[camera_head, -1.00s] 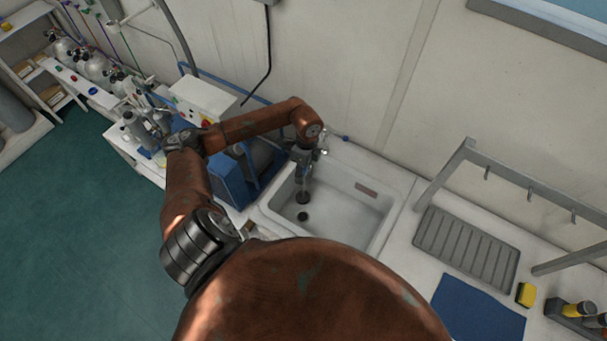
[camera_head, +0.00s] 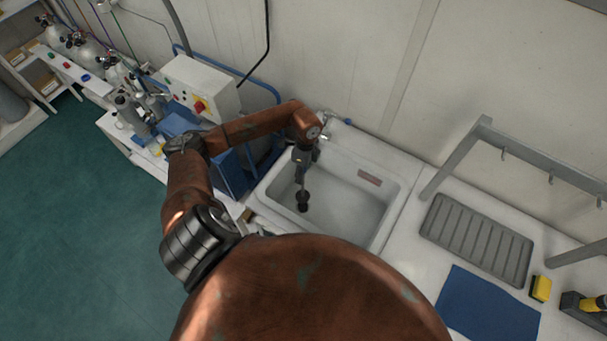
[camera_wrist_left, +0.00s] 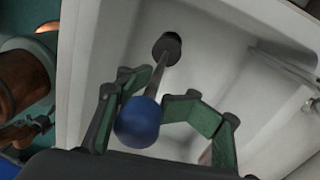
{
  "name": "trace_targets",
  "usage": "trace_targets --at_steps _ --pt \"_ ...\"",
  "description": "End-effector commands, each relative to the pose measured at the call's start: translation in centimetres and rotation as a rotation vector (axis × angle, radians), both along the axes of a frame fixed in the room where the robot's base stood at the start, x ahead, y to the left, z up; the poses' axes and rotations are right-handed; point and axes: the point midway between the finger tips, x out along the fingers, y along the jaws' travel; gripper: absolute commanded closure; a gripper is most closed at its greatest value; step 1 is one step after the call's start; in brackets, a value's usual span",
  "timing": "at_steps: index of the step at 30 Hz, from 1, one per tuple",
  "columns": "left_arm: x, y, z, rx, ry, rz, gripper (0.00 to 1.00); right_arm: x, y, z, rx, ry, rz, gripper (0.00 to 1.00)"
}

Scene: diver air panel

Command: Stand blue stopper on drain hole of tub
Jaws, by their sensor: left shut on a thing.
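The blue stopper has a blue ball knob (camera_wrist_left: 138,122), a thin grey stem and a dark round foot (camera_wrist_left: 168,46). My left gripper (camera_wrist_left: 160,88) is shut on it, with the stem between the green-lined fingers. In the head view, my left gripper (camera_head: 301,178) reaches down into the white tub (camera_head: 345,208), and the stopper's dark foot (camera_head: 302,197) is low in it. The foot lies over the dark drain hole (camera_head: 303,208) and hides most of it. I cannot tell whether the foot touches the tub floor. My right gripper is out of view.
A grey ribbed drying tray (camera_head: 478,240), a blue mat (camera_head: 487,307) and a yellow sponge (camera_head: 540,288) lie on the counter to the right. A grey rack (camera_head: 455,160) stands behind the tray. A white control box (camera_head: 200,85) stands left of the tub.

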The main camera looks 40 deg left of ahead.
Motion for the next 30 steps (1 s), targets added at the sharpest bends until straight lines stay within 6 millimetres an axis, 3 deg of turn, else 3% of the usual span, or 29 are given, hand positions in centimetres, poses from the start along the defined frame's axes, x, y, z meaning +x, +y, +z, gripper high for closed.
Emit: trace_targets --at_steps 11,18,30 --pt "0.0 -0.1 -4.6 -0.001 0.0 0.0 1.0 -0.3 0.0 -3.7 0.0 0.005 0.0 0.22" --pt "0.0 0.0 -6.7 -0.001 0.001 0.001 1.0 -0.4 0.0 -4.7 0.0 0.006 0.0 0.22" --pt "0.0 0.0 -8.0 -0.001 -0.001 0.0 1.0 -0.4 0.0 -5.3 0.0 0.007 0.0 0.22"
